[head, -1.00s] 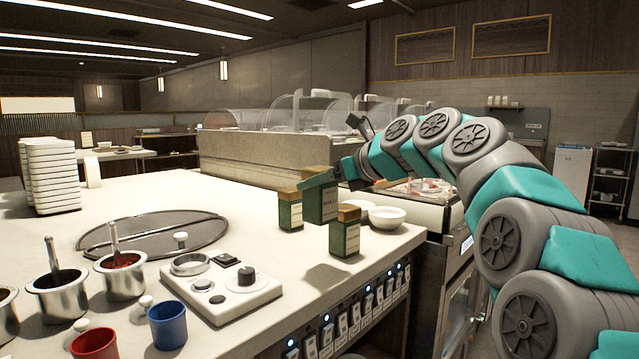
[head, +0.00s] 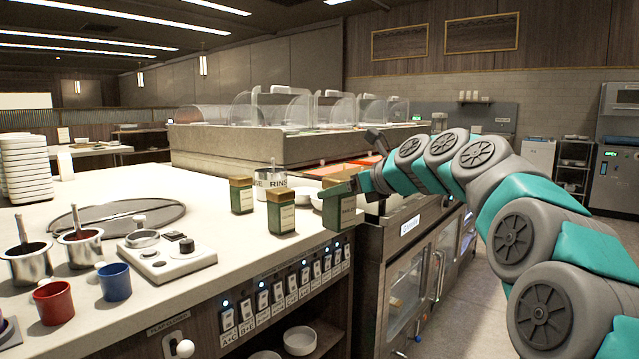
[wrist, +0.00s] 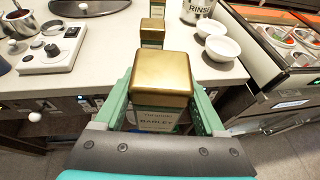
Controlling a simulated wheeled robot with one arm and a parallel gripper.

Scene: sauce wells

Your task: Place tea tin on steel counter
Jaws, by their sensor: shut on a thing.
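The tea tin (wrist: 162,75), dark green with a gold lid and a label reading BARLEY, is held between the green fingers of my gripper (wrist: 163,104). In the wrist view it is upright and out past the pale counter's edge. In the head view the held tin (head: 341,210) is right of two similar tins, and my gripper (head: 350,186) partly covers its top. The similar tins, one nearer (head: 282,214) and one farther (head: 241,196), stand on the pale counter. A unit with a steel front (head: 405,268) stands to the right; I cannot tell whether it is the steel counter.
The pale counter (head: 180,192) holds white bowls, a RINSE container (head: 271,181), a control panel (head: 165,255), sauce pots and cups. Clear sneeze guards (head: 290,108) stand behind. Food wells (wrist: 290,38) are at right in the wrist view. Open floor (head: 470,270) lies at right.

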